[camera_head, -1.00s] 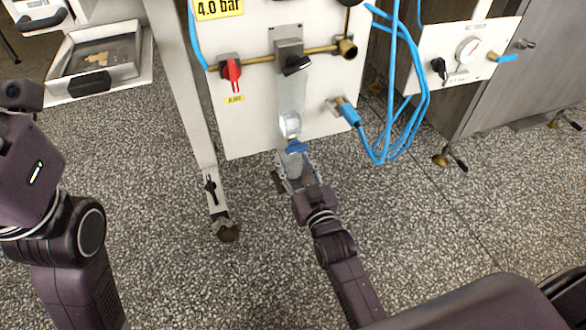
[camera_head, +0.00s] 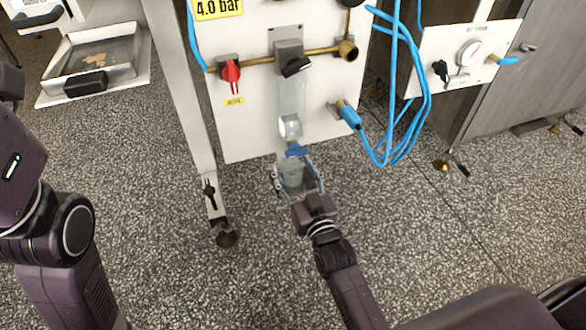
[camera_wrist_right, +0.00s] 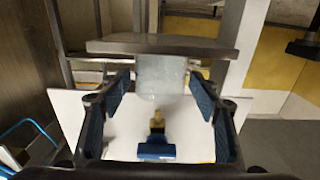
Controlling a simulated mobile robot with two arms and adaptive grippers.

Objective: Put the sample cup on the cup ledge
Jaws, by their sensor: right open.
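The sample cup (camera_wrist_right: 160,75), grey and translucent, shows between the fingers in the right wrist view. Its base meets the flat metal cup ledge (camera_wrist_right: 163,47); that view is upside down, so the cup stands on the ledge. In the head view the cup (camera_head: 291,174) is below the blue tap handle (camera_head: 297,151). My right gripper (camera_head: 298,180) is open around the cup, with a gap on both sides; its fingers also show in the wrist view (camera_wrist_right: 160,95). The ledge is mostly hidden by cup and fingers in the head view. My left arm is at the left, its fingers out of view.
The white panel (camera_head: 250,125) carries a red valve handle (camera_head: 231,71) and brass pipe. Blue hoses (camera_head: 390,130) hang to the right. A metal leg (camera_head: 190,110) stands left of the panel. A tray (camera_head: 95,60) is at upper left. Speckled floor lies clear around.

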